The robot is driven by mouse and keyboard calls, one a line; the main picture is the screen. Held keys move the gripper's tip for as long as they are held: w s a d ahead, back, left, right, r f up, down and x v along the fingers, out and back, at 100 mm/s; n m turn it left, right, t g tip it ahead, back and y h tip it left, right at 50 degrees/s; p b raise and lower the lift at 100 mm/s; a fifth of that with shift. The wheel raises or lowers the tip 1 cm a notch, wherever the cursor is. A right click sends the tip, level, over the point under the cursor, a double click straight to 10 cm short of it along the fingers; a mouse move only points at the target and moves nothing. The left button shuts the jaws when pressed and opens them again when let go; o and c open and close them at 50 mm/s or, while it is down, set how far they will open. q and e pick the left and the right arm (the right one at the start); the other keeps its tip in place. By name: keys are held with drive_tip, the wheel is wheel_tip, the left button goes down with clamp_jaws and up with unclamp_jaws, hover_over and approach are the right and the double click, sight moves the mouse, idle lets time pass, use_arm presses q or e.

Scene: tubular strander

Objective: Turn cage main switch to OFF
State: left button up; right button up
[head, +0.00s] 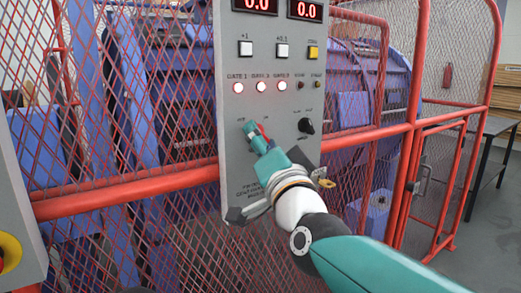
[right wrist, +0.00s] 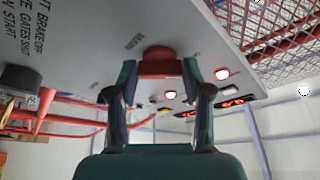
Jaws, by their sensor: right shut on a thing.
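The grey control panel (head: 236,120) stands upright in front of the red mesh cage. The cage main switch, a red rotary knob, shows in the right wrist view (right wrist: 158,62) near a "MAIN" label. In the head view only a bit of its red (head: 265,131) shows past my fingers. My right gripper (head: 258,138) has its fingers on both sides of the knob and is shut on it; its fingers also show in the right wrist view (right wrist: 160,75). The knob's exact angle and its position marks cannot be read. My left gripper is not in view.
A black knob (head: 306,126) sits right of the switch, close to my gripper. Above are lit gate lamps (head: 261,86), square buttons (head: 282,50) and red displays. A key-like yellow part (head: 327,183) is at the panel's lower right. Red cage rails (head: 130,189) run behind.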

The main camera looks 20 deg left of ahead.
drive_tip(key=shift+w+a+f, duration=0.1)
drive_tip(key=shift+a+f, duration=0.05)
drive_tip(key=shift+f, duration=0.3)
drive_tip(key=o, duration=1.2)
drive_tip(key=shift+c, duration=0.2)
drive_tip(key=shift+r, duration=0.2)
drive_tip(key=shift+d, duration=0.2)
drive_tip(key=v, duration=1.2)
